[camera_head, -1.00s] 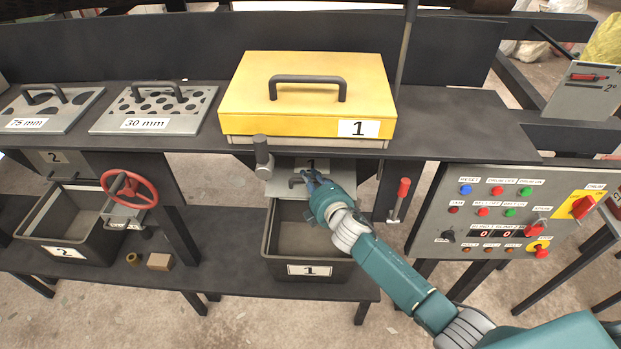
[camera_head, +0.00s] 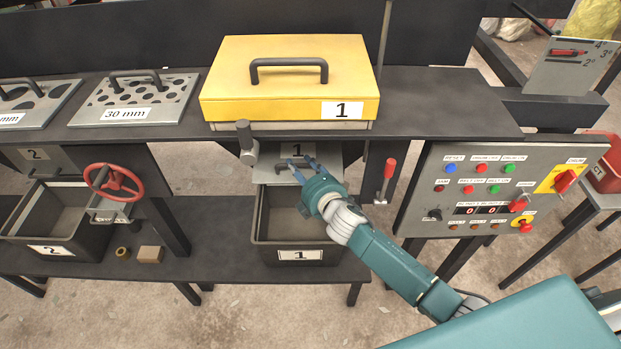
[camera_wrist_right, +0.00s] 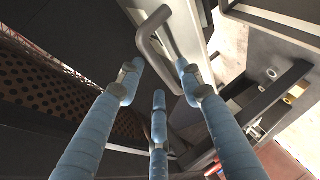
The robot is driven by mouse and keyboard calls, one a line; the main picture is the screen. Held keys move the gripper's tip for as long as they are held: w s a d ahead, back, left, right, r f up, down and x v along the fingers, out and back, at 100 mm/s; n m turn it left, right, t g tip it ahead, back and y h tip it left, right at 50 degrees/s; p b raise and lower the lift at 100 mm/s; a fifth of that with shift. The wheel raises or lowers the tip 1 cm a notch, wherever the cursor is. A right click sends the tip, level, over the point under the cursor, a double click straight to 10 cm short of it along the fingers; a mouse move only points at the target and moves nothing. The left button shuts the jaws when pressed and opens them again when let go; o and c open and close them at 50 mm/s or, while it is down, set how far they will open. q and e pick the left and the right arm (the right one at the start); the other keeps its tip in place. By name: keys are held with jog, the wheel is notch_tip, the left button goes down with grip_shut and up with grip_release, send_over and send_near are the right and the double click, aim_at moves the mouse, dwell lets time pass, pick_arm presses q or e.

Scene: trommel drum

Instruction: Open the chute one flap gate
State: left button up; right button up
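The chute one flap gate (camera_head: 325,154) is a grey plate marked 1, under the yellow box and above the bin marked 1. Its grey bar handle shows in the right wrist view (camera_wrist_right: 150,36), with a white edge beside it. My right gripper (camera_head: 301,167) is in front of the plate, with its fingers spread at the handle. In the right wrist view, the blue fingers (camera_wrist_right: 157,68) are apart and the handle's near end lies between the two upper fingertips. Contact cannot be told. The gripper partly hides the plate and handle in the head view. My left gripper is not in view.
A grey cylindrical knob (camera_head: 246,143) stands left of the plate, and a red-handled lever (camera_head: 387,178) to its right. The bin marked 1 (camera_head: 262,228) is below. The control panel (camera_head: 420,200) is at right, the red handwheel (camera_head: 113,183) at left.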

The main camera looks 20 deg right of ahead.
jog(key=v, duration=0.9)
jog(key=shift+f, duration=0.1)
jog(key=s+d+f+m+g+h+b, duration=0.1)
jog(key=s+d+f+m+g, duration=0.15)
jog(key=s+f, duration=0.65)
jog(key=s+d+f+m+g+b, duration=0.1)
jog(key=s+d+f+m+g, duration=0.15)
jog(key=f, duration=1.25)
jog(key=s+d+f+m+g+h+b, duration=0.1)
jog(key=s+d+f+m+g, duration=0.15)
jog(key=s+f, duration=0.65)
jog(key=s+f+m+g+b, duration=0.1)
jog(key=s+f+m+g, duration=0.1)
jog(key=s+f, duration=0.5)
jog(key=s+a+f+m+g+b, duration=0.1)
jog(key=s+f+m+g, duration=0.1)
jog(key=s+f, duration=0.5)
jog(key=s+f+m+g+b, duration=0.1)
jog(key=s+f+m, duration=0.3)
jog(key=s, duration=1.2)
notch_tip(320, 180, down, 3)
jog(key=shift+s+a+f+g, duration=0.2)
jog(key=shift+s+a+g, duration=0.05)
jog(key=shift+s+g, duration=0.2)
jog(key=shift+w, duration=0.1)
